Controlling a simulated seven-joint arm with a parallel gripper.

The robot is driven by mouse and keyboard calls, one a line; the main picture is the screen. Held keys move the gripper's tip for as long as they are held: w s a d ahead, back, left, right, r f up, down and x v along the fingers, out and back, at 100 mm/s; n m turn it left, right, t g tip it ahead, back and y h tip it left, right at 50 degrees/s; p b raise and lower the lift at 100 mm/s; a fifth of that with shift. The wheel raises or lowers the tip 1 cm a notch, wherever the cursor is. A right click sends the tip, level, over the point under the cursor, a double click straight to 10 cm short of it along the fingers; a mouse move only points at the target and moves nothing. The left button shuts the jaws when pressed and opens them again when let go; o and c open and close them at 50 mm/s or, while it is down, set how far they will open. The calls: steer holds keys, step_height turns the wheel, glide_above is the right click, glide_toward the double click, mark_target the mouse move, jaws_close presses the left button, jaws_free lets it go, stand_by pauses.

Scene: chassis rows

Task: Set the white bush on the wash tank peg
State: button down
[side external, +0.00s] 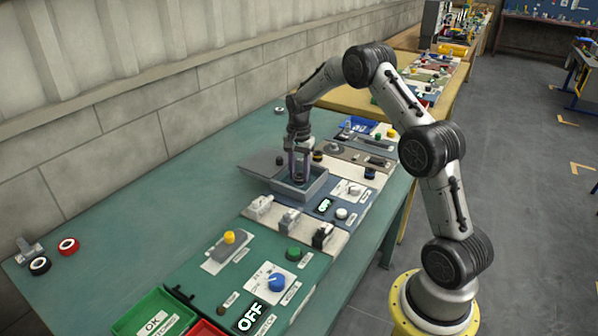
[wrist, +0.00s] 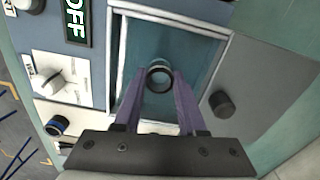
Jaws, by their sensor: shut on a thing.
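The wash tank (side external: 318,190) is an open grey box on the bench; in the wrist view its pale rim (wrist: 175,17) frames a blue-green inside. My gripper (side external: 299,180) points down into the tank. In the wrist view its two purple fingers (wrist: 160,82) are shut on a small ring, the white bush (wrist: 159,65), with a pale upper rim and a dark band towards me. The bush is over or in the tank; its height above the floor cannot be told. The peg cannot be made out, and the tank wall hides the fingertips in the side view.
A grey plate with a black knob (wrist: 221,104) adjoins the tank. Panels with a white dial (wrist: 62,83), switches and an OFF display (wrist: 76,20) stand close by. Red (side external: 68,246) and black (side external: 39,266) rings lie at the far left. The green bench behind is mostly clear.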

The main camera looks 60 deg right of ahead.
stand_by(0.4)
steer(key=shift+c, duration=2)
jaws_free()
step_height(320, 180, up, 14)
step_height(320, 180, up, 7)
steer(key=shift+f, duration=0.1)
